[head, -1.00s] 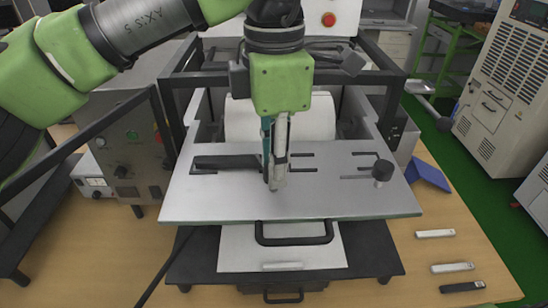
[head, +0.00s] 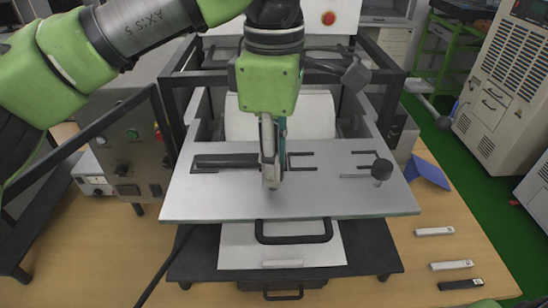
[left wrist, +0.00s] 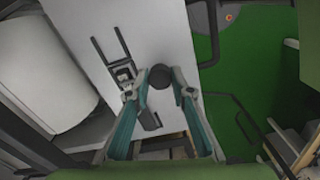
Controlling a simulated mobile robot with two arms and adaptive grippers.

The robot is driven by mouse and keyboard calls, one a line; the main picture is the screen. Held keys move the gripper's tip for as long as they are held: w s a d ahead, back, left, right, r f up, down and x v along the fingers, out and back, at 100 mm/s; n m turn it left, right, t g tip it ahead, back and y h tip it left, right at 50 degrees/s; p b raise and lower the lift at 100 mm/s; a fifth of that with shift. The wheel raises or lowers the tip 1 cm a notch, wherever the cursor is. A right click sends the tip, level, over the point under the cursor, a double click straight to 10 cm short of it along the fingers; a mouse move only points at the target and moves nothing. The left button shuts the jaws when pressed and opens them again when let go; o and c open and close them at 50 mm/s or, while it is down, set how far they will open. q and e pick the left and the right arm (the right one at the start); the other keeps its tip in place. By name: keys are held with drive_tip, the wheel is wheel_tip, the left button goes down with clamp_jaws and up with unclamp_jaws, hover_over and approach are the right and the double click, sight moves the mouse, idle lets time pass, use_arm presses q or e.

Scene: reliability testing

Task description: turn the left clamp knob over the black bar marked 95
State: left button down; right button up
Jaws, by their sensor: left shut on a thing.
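My left gripper (head: 271,184) points down at the metal plate (head: 340,195), by the right end of the black bar (head: 222,162). In the left wrist view the left clamp knob (left wrist: 160,78), round and dark, sits between the fingertips (left wrist: 161,74), which are shut on it. In the head view the fingers hide this knob. The black bar's end (left wrist: 149,121) shows below the knob in the wrist view. The marking 95 is not legible. Another black knob (head: 383,168) stands upright on the right of the plate.
A black handle (head: 295,238) runs along the plate's front edge. A dark frame (head: 172,118) surrounds the back. Small white pieces (head: 435,232), a black piece (head: 462,285) and a blue object (head: 430,172) lie on the wooden table to the right.

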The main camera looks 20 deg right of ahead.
use_arm(q)
drive_tip(key=c, duration=1.8)
unclamp_jaws()
drive_tip(key=shift+r, duration=0.1)
wheel_tip(320, 180, up, 12)
drive_tip(key=shift+f, duration=0.1)
